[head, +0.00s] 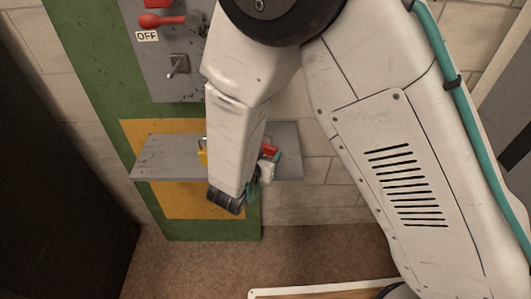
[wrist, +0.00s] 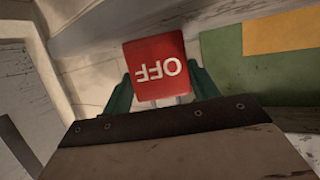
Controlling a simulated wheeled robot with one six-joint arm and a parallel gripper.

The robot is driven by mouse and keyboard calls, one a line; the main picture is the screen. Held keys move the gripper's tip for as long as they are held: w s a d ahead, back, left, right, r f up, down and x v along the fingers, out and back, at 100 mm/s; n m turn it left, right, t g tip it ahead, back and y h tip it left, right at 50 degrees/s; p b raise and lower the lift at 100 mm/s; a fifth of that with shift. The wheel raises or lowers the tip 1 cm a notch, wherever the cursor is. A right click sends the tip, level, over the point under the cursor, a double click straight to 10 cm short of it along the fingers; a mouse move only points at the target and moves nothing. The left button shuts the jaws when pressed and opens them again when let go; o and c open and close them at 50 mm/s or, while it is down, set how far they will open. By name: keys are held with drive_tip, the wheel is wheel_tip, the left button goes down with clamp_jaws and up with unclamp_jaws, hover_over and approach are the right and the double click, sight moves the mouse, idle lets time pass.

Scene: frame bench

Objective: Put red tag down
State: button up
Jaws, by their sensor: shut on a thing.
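The red tag (wrist: 156,68) is held between the green fingers of my gripper (wrist: 159,84) in the wrist view. Its white word OFF appears upside down there. In the head view a small part of the red tag (head: 269,149) shows beside my wrist, in front of or over the right part of the grey shelf (head: 160,155). My gripper is shut on the tag. My arm hides much of the gripper and the shelf's middle in the head view. I cannot tell whether the tag touches the shelf.
A yellow padlock (head: 203,157) is partly visible on the shelf, left of my wrist. Above is a grey panel (head: 188,88) with a red handle (head: 162,20), an OFF label (head: 147,36) and a metal switch (head: 178,65). The shelf's left part looks clear.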

drive_tip(key=shift+f, duration=0.15)
drive_tip(key=o, duration=1)
drive_tip(key=shift+c, duration=0.2)
drive_tip(key=shift+s+a+r, duration=0.15)
drive_tip(key=shift+s+r, duration=0.1)
drive_tip(key=v, duration=1.1)
drive_tip(key=shift+s, duration=0.15)
